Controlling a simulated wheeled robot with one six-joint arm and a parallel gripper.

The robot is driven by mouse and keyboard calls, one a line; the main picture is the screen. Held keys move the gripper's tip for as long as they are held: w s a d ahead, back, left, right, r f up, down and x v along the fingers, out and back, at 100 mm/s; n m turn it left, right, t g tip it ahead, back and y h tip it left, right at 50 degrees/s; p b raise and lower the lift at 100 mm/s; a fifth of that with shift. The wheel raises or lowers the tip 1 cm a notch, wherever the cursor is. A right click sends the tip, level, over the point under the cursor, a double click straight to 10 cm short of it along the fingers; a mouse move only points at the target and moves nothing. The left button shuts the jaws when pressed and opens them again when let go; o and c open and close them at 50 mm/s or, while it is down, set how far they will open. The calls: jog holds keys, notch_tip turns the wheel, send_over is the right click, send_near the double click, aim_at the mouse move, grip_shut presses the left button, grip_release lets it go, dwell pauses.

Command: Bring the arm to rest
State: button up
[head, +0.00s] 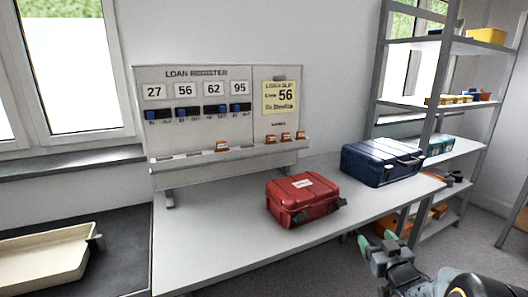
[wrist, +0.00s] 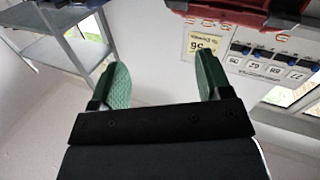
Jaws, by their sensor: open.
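My gripper (head: 376,245) is at the lower right of the head view, in front of the table's right end. Its two green-padded fingers are apart with nothing between them. In the wrist view the open gripper (wrist: 161,88) shows from behind, against a pale, plain surface. The picture there is upside down, with the register board (wrist: 275,50) at the upper right. My gripper touches nothing that I can see. Part of my arm is cut off by the head view's lower edge.
A red case (head: 300,200) and a blue case (head: 378,163) stand on the grey table (head: 215,240). The loan register board (head: 200,130) stands behind them. A metal shelf rack (head: 425,120) is at the right. A beige tray (head: 45,262) is at the lower left.

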jog(key=s+a+r+m+g+h+p, duration=0.3)
jog(key=s+a+r+g+h+p, duration=0.15)
jog(key=r+g+p, duration=0.4)
jog(key=s+a+r+n+g+y+p, duration=0.1)
jog(key=s+a+r+g+y+p, duration=0.2)
jog(key=s, duration=1.1)
jog(key=a+r+g+p, duration=0.2)
jog(key=a+r+p, duration=0.1)
jog(key=a+p, duration=0.2)
jog(key=shift+a+r+g+y, duration=0.35)
jog(key=shift+a, duration=0.9)
